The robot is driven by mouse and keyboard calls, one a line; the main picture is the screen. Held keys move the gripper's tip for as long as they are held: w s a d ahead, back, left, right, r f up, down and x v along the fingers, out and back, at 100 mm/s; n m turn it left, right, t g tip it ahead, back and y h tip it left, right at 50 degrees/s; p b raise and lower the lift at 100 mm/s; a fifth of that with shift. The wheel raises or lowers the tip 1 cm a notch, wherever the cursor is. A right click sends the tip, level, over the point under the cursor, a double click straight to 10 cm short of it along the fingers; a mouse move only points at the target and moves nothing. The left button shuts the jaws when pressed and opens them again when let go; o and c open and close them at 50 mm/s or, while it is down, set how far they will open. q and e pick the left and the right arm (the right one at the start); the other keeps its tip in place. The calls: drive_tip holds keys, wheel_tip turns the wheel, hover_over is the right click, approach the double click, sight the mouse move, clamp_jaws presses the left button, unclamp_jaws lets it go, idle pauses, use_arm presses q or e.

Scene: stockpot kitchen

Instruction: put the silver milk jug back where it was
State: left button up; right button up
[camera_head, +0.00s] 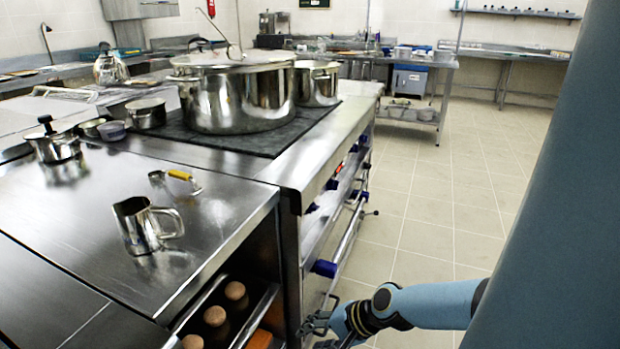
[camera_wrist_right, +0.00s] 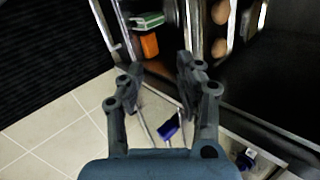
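The silver milk jug (camera_head: 140,228) stands upright on the bare steel counter (camera_head: 95,225) at the left of the head view, its handle to the right. No gripper touches it. My right gripper (camera_head: 322,325) is low at the bottom middle, beside the stove front and below the counter top, well to the right of the jug. In the right wrist view my right gripper (camera_wrist_right: 158,72) has its two fingers apart with nothing held between them. The jug does not show in that view. My left gripper is out of view.
A yellow-handled tool (camera_head: 178,177) lies behind the jug. A small lidded pot (camera_head: 54,146) stands at the left. A large stockpot (camera_head: 240,95) sits on the stove. An open shelf under the counter holds brown-topped items (camera_head: 215,316). The tiled floor (camera_head: 425,220) at right is clear.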

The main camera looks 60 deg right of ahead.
drive_tip(key=s+a+f+n+g+h+b, duration=0.1)
drive_tip(key=s+a+f+n+g, duration=0.2)
drive_tip(key=s+f+n, duration=0.6)
drive_tip(key=s+a+f+n+g+h+b, duration=0.1)
drive_tip(key=s+a+f+n+g, duration=0.3)
drive_tip(key=s+f+n, duration=0.5)
drive_tip(key=s+a+f, duration=0.1)
drive_tip(key=s+a, duration=0.1)
drive_tip(key=s, duration=0.6)
drive_tip(key=shift+s+a+h, duration=0.15)
drive_tip(key=shift+h, duration=0.15)
